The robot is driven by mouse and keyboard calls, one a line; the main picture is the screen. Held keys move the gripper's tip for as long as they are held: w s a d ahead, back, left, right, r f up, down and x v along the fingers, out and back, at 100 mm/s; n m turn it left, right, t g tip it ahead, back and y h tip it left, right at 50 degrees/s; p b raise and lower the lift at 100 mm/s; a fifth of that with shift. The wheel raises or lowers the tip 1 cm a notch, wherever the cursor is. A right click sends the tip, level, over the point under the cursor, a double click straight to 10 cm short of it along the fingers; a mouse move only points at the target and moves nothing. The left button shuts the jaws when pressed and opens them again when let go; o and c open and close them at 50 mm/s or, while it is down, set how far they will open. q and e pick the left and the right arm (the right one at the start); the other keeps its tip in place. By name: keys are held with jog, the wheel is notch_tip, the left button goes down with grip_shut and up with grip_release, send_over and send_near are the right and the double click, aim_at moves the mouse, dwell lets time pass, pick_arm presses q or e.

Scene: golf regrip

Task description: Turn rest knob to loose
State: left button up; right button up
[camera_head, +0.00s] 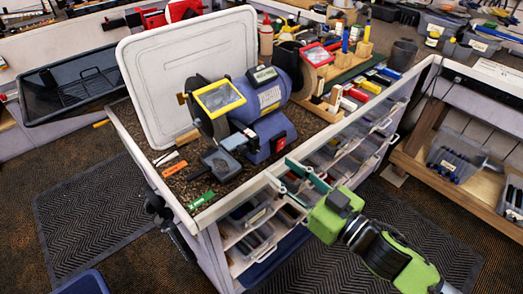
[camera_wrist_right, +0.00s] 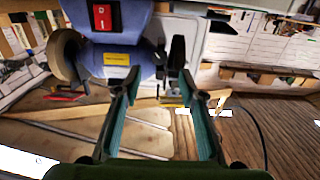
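The blue bench grinder (camera_head: 268,98) stands on the dark bench top, with a red switch (camera_head: 280,141) low on its front. A dark tool rest (camera_head: 222,163) sits below its left wheel guard; I cannot clearly make out the rest knob. My right gripper (camera_head: 287,175) is open and empty at the bench's front edge, apart from the grinder, its fingers pointing toward it. In the right wrist view the open fingers of the right gripper (camera_wrist_right: 158,82) point at the grinder's blue body (camera_wrist_right: 118,50), and a dark upright part (camera_wrist_right: 177,55) shows beyond the right fingertip. My left gripper is not in view.
A white panel (camera_head: 165,70) stands behind the grinder. An orange marker (camera_head: 175,168) and a green one (camera_head: 201,200) lie on the bench top at left. Clear drawers (camera_head: 262,235) sit below the front edge. Small tools and blocks crowd the right side.

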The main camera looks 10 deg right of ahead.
aim_at(256, 151)
jog(key=p+x, duration=0.1)
jog(key=x, duration=0.5)
jog(key=shift+w+a+p, duration=0.2)
jog(key=shift+w+p, duration=0.1)
jog(key=shift+w, duration=0.05)
jog(key=shift+w+a, duration=0.35)
jog(key=shift+w, duration=0.05)
grip_shut()
